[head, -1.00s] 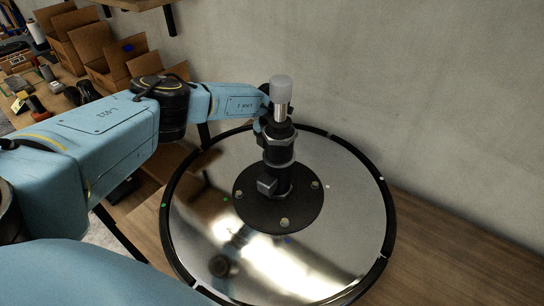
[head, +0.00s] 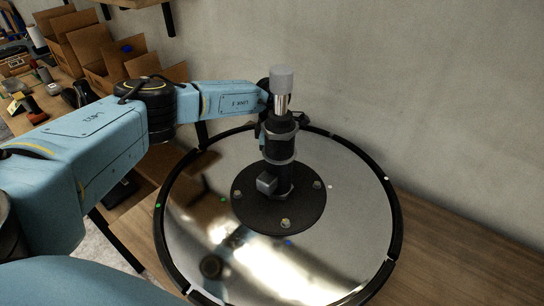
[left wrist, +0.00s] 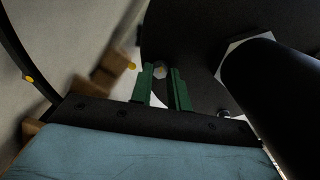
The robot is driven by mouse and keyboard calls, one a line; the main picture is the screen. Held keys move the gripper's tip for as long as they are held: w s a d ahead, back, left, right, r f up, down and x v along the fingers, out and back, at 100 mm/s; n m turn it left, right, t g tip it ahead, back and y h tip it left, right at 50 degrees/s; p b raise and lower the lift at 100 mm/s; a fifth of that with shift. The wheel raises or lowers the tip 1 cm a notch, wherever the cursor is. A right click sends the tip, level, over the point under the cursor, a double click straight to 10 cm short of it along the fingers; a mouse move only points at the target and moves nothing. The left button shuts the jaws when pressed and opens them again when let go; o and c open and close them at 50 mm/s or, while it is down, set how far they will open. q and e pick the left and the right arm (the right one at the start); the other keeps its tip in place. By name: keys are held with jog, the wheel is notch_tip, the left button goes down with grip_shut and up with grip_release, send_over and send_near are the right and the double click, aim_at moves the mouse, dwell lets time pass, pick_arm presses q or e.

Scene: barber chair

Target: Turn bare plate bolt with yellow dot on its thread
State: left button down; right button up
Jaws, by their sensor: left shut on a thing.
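A black round plate (head: 258,215) with several bolts sits at the centre of a shiny round base (head: 330,235). In the head view, three bolts show: left (head: 238,194), front (head: 286,223) and right (head: 317,184). The far side is hidden behind the column (head: 280,145). My left arm reaches behind the column, and its fingers are hidden there. In the left wrist view, my left gripper (left wrist: 163,78) has its green fingers shut on a plate bolt (left wrist: 159,71) at the plate's edge. A yellow dot (left wrist: 132,66) lies beside this bolt on the base. My right gripper is not in view.
The black column with a grey cap (head: 282,78) rises from the plate, close to my left wrist. It also fills the right of the left wrist view (left wrist: 285,95). A wall (head: 420,90) stands behind. Cardboard boxes (head: 110,60) are on a bench at the far left.

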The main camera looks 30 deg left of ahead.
pick_arm(q)
jog(key=shift+m+b, duration=0.3)
jog(key=shift+m, duration=0.8)
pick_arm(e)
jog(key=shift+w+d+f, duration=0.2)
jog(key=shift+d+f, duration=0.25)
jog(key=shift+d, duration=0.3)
pick_arm(q)
jog(key=c, duration=1.3)
grip_release()
jog(key=shift+c, duration=0.2)
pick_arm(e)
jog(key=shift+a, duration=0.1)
